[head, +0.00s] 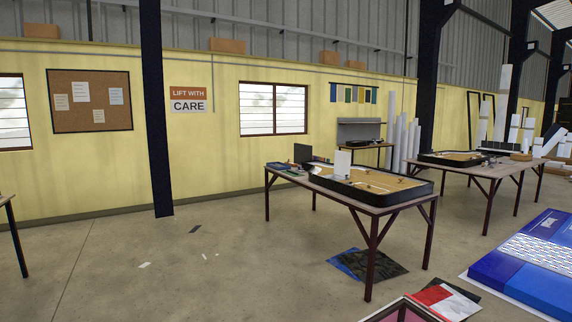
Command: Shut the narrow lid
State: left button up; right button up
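A shallow box with a black rim (380,200) and a tan inside lies on the near table. A small white panel (343,164) stands upright at the box's far left side. A dark panel (302,153) stands upright behind it on the same table. I cannot tell from here which of these, if any, is the narrow lid. Small items inside the box are too small to make out. Neither of my grippers is in view.
The near table (370,208) has dark legs. A second table (480,169) behind it on the right holds a similar black-rimmed box (450,158). Flat sheets (378,265) and a blue panel (535,260) lie on the floor. A dark post (156,110) stands left. Floor left of the table is mostly clear.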

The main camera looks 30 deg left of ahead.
aim_at(342, 161)
jog(key=u, duration=1.55)
jog(key=i, duration=6.25)
jog(key=z, duration=0.7)
jog(key=i, duration=6)
